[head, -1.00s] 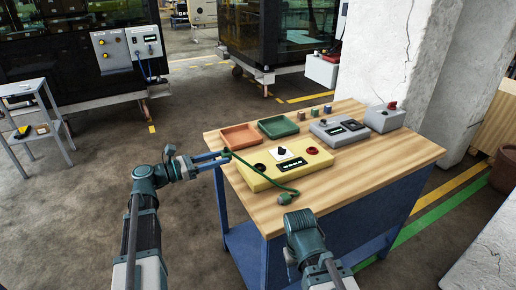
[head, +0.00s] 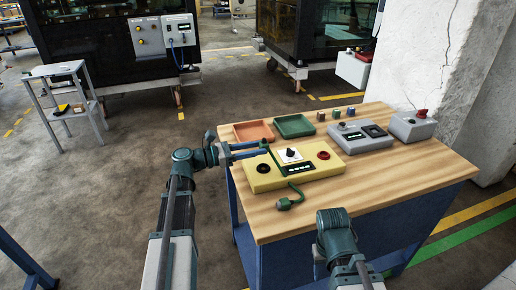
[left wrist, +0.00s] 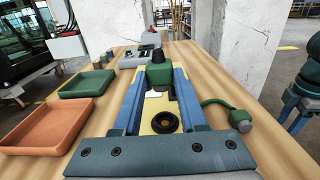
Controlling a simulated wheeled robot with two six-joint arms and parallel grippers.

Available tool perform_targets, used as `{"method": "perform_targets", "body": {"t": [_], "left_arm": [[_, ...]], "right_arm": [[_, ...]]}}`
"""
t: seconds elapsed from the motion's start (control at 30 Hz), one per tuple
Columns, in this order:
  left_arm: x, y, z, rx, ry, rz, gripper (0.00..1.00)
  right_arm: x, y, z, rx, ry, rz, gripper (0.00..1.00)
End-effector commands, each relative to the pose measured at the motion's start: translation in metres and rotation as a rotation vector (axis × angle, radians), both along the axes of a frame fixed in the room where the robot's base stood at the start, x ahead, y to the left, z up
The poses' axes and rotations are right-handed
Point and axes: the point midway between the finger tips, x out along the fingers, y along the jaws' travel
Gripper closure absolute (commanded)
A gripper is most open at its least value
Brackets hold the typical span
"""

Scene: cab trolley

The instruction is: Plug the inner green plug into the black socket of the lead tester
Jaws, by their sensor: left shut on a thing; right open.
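The lead tester is a yellow box (head: 257,184) on the wooden table, with a black socket (head: 263,169) at its left and a red socket (head: 323,155) at its right. My left gripper (head: 266,147) is shut on a green plug, which shows upright between the fingertips in the left wrist view (left wrist: 159,72). The plug is above the tester, beyond the black socket (left wrist: 165,122) in the wrist view, and apart from it. A green cable runs to a grey-green plug end (head: 284,204) lying near the table's front edge.
An orange tray (head: 253,139) and a green tray (head: 294,134) stand behind the tester. A grey instrument (head: 362,147) and a grey box with a red button (head: 412,132) stand further right. The table's right front is clear.

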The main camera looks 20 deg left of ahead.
Motion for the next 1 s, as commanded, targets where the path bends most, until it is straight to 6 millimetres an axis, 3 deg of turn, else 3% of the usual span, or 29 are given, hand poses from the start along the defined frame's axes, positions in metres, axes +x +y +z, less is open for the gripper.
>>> {"method": "perform_targets", "body": {"t": [0.7, 1.0], "left_arm": [[0.0, 0.0, -0.044, 0.0, 0.0, 0.0, 1.0], [0.0, 0.0, -0.048, 0.0, 0.0, 0.0, 1.0]], "right_arm": [[0.0, 0.0, -0.044, 0.0, 0.0, 0.0, 0.5], [0.0, 0.0, -0.048, 0.0, 0.0, 0.0, 0.5]]}}
